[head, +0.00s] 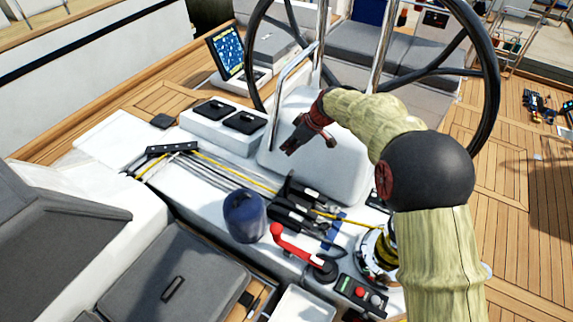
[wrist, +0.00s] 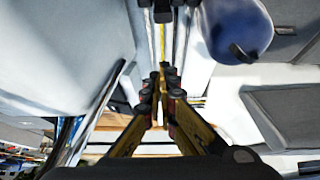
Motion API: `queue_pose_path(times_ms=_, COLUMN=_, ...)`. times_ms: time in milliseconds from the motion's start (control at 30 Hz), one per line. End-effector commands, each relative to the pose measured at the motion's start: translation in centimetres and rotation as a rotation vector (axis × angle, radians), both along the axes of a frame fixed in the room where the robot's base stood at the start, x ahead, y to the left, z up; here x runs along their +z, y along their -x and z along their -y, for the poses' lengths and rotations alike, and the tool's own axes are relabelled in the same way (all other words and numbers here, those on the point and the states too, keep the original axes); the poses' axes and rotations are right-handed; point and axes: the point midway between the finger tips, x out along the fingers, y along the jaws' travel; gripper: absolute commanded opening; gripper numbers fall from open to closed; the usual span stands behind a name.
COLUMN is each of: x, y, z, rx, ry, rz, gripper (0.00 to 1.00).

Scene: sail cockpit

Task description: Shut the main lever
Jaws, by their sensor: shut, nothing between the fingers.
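A bank of black clutch levers (head: 300,208) with white labels sits on the white cockpit coaming, with ropes running into it. At least one lever looks raised; I cannot read which is the main. Dark parts, possibly the clutch bank, show at the top edge of the wrist view (wrist: 162,14). My gripper (head: 289,149) is shut and empty, in the air in front of the white wheel pedestal, above and apart from the levers. In the wrist view my fingers (wrist: 164,68) meet at their tips, with a yellow rope (wrist: 162,40) beyond them.
A blue cylinder (head: 245,216) stands beside the clutches, and a red-handled winch handle (head: 297,245) lies nearer. The black steering wheel (head: 490,75) and white pedestal (head: 318,160) rise behind. A rope organiser (head: 172,148) is at left. A winch (head: 377,250) stands at right, near my arm.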

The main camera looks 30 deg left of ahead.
Motion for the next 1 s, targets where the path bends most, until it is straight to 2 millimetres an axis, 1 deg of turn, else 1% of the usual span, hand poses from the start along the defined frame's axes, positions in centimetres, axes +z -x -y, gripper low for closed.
queue_pose_path(times_ms=233, x=-0.1, y=0.0, z=0.0, rx=-0.001, ry=0.001, rz=-0.001, gripper=0.00)
queue_pose_path(times_ms=367, x=-0.6, y=0.0, z=-0.3, rx=-0.001, ry=0.002, rz=-0.003, gripper=0.00)
queue_pose_path(times_ms=467, x=-1.8, y=0.0, z=-0.8, rx=0.000, ry=0.003, rz=-0.004, gripper=0.00)
queue_pose_path(times_ms=800, x=-7.2, y=-0.2, z=-3.8, rx=0.001, ry=0.003, rz=-0.003, gripper=0.00)
queue_pose_path(times_ms=933, x=-8.9, y=-0.3, z=-4.9, rx=-0.001, ry=0.002, rz=-0.003, gripper=0.00)
queue_pose_path(times_ms=967, x=-9.1, y=-0.4, z=-4.8, rx=-0.002, ry=0.001, rz=-0.002, gripper=0.00)
queue_pose_path(times_ms=1000, x=-8.9, y=-0.4, z=-3.9, rx=-0.004, ry=0.000, rz=-0.001, gripper=0.00)
